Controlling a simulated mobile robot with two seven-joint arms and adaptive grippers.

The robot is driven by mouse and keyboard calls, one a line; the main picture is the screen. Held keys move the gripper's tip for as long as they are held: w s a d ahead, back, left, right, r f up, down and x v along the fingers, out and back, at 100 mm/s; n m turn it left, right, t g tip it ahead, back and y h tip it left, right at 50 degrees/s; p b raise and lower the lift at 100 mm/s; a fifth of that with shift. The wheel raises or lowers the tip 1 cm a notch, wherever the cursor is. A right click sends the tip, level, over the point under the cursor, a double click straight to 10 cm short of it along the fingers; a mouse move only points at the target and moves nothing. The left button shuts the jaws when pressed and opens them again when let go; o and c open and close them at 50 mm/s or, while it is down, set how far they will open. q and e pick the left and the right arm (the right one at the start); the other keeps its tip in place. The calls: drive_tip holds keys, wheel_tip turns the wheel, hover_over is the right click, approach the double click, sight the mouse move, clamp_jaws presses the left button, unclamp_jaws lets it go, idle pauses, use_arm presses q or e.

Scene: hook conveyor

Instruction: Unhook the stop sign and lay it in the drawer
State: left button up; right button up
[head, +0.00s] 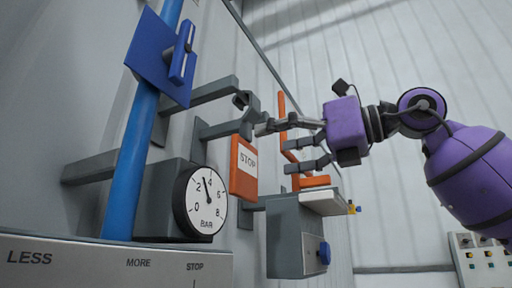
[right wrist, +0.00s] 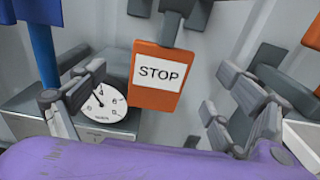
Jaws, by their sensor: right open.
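The stop sign is an orange plate (head: 236,185) with a white STOP label, hanging from a grey hook (head: 243,99) on the wall. In the right wrist view the sign (right wrist: 151,97) hangs upright between the two sides of my right gripper, a little beyond them. My right gripper (head: 274,147) is open and empty, with its fingers pointing left toward the sign in the head view; I see no clear contact. A grey box with a blue knob (head: 290,238) is at lower centre; I cannot tell whether it is the drawer. My left gripper is not in view.
A pressure gauge (head: 207,203) and a blue pipe (head: 131,165) with a blue plate are left of the sign. An orange frame (head: 284,120) stands close behind my right fingers. A pale ledge (head: 320,203) juts out below them. A labelled panel (head: 110,268) lies at lower left.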

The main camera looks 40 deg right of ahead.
sight(248, 151)
drive_tip(key=shift+w+a+r+p, duration=0.15)
drive_tip(key=shift+w+r+p, duration=0.05)
drive_tip(key=shift+w+p, duration=0.3)
drive_tip(key=p+x, duration=0.3)
drive_tip(key=x, duration=0.2)
drive_tip(key=shift+w+p, duration=0.2)
drive_tip(key=shift+p, duration=0.1)
drive_tip(key=shift+w+a+f, duration=0.1)
drive_tip(key=shift+w+a, duration=0.05)
drive_tip(key=shift+w, duration=0.2)
drive_tip(key=shift+f, duration=0.1)
drive_tip(key=c, duration=1.7)
drive_tip(key=shift+o, duration=0.2)
